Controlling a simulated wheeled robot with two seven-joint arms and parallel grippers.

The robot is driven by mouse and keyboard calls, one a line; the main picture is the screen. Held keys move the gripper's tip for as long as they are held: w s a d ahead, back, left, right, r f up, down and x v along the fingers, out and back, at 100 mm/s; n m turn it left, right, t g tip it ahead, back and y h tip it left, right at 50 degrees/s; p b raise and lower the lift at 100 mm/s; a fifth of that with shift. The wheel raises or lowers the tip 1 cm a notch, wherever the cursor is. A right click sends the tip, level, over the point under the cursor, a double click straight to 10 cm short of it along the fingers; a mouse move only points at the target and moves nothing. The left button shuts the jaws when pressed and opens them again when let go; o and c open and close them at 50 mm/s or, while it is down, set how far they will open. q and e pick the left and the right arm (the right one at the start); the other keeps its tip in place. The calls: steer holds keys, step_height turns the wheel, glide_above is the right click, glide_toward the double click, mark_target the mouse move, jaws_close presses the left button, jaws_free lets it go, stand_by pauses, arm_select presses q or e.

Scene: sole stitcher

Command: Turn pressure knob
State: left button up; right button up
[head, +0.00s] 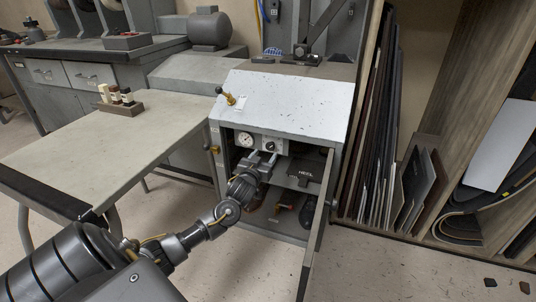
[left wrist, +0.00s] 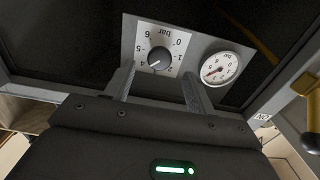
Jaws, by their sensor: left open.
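The black pressure knob (head: 268,146) sits on a pale panel inside the open grey cabinet, right of a round white gauge (head: 246,139). In the left wrist view the knob (left wrist: 158,58) has a printed bar scale around it, and the gauge (left wrist: 220,68) is to its right. My left gripper (head: 264,159) reaches into the cabinet just in front of the panel. Its fingers (left wrist: 160,88) are open, one to each side below the knob in the left wrist view. Whether they touch it is hard to tell. My right gripper is not in view.
The cabinet door (head: 318,228) stands open at the right of my arm. A shelf inside bears a dark piece marked HEEL (head: 305,174).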

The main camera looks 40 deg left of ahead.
mark_target(270, 147)
arm_select(q)
steer(key=shift+b+x, duration=0.65)
steer(key=shift+x, duration=1.5)
steer(key=c, duration=0.9)
